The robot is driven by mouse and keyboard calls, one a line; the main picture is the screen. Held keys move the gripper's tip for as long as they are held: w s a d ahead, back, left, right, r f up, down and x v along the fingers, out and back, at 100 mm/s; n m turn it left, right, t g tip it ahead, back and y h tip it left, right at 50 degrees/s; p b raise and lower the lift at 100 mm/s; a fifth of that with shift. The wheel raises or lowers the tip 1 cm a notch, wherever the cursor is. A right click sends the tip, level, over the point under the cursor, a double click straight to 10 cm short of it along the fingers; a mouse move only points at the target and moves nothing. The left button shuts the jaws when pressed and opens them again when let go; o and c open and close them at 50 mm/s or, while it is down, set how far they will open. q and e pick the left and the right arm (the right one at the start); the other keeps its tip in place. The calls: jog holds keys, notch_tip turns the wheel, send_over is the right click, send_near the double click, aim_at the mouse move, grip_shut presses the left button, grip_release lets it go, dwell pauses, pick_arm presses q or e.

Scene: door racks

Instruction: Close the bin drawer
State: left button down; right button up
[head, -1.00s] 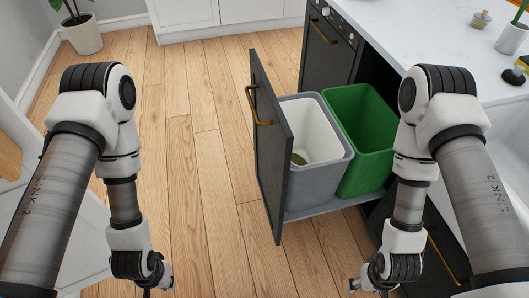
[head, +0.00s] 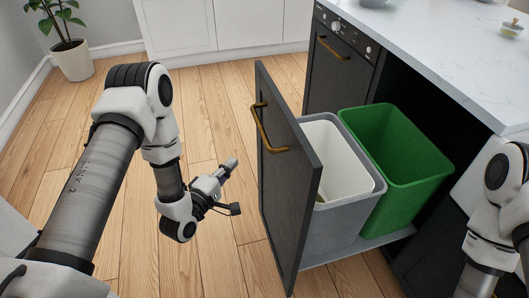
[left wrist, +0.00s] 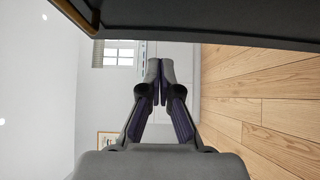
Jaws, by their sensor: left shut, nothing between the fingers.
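The bin drawer stands pulled out from the island, its dark front panel (head: 285,185) facing left with a brass handle (head: 268,128). It holds a grey bin with a white liner (head: 340,158) and a green bin (head: 400,160). My left gripper (head: 231,164) is shut and empty, left of the panel and apart from it. In the left wrist view its fingertips (left wrist: 155,70) meet, and the dark panel (left wrist: 210,20) crosses the top. My right arm shows at the right edge; its gripper is out of frame.
The white worktop (head: 440,55) and dark island cabinets lie behind and right of the drawer. A potted plant (head: 70,60) stands at the far left. The wooden floor (head: 215,130) left of the drawer is clear.

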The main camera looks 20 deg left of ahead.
pick_arm(q)
send_near(268, 134)
jog(key=w+a, duration=0.2)
jog(key=w, duration=0.2)
jog(key=shift+w+d+f, duration=0.1)
jog(key=shift+w+d, duration=0.45)
jog(key=shift+d, duration=0.2)
jog(key=shift+w+d, duration=0.55)
jog(key=shift+d, duration=0.25)
jog(key=shift+d, duration=0.15)
